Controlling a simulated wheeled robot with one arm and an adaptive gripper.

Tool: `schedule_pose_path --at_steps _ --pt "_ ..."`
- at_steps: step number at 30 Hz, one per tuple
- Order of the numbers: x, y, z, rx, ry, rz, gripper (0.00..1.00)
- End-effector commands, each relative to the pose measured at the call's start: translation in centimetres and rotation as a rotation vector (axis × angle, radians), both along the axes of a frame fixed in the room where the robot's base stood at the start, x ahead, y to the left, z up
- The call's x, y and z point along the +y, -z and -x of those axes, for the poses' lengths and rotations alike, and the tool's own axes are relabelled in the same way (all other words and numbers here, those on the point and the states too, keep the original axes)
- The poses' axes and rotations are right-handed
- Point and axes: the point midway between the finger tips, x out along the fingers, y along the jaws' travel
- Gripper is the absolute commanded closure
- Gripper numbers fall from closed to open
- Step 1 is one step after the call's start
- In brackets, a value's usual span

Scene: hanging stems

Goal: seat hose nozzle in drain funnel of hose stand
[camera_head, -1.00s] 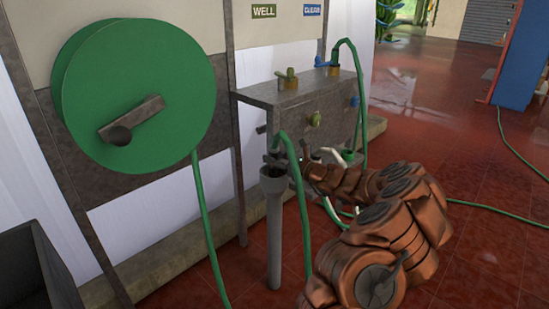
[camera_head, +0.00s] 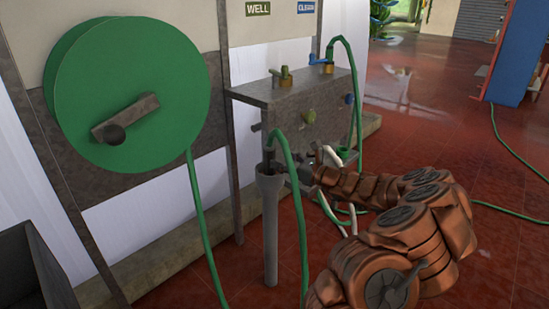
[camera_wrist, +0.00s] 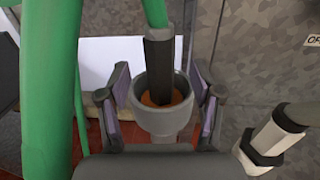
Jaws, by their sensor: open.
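The dark hose nozzle (camera_head: 268,157) stands upright with its lower end inside the grey drain funnel (camera_head: 269,183), and its green hose arches over from the top. In the wrist view the nozzle (camera_wrist: 158,62) sits within the rim of the funnel (camera_wrist: 163,120), with orange showing around its tip. The nozzle's lowest part is hidden by the funnel wall. My gripper (camera_head: 302,172) is to the right of the funnel in the head view. In the wrist view my gripper (camera_wrist: 160,80) is open, its fingers apart on either side of the nozzle and funnel, with gaps visible.
A large green hose reel (camera_head: 130,92) hangs at left. The grey valve box (camera_head: 300,112) with taps stands behind the funnel. A second, pale nozzle (camera_wrist: 270,140) is close at right in the wrist view. A dark bin (camera_head: 30,270) is at lower left. Red floor is open at right.

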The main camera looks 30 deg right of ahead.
Motion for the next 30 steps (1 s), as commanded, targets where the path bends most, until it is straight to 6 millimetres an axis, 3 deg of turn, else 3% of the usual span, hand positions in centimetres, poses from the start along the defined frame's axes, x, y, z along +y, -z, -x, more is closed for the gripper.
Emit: schedule_pose_path --at_steps 6,15,26,30 --pt "-1.1 0.0 3.1 0.0 0.003 0.0 0.34" --pt "-1.9 0.1 5.6 0.0 0.001 0.0 0.34" --pt "-1.8 -0.1 6.0 0.001 -0.005 0.003 0.34" --pt "0.8 -2.2 5.5 -0.01 -0.065 0.05 0.34"
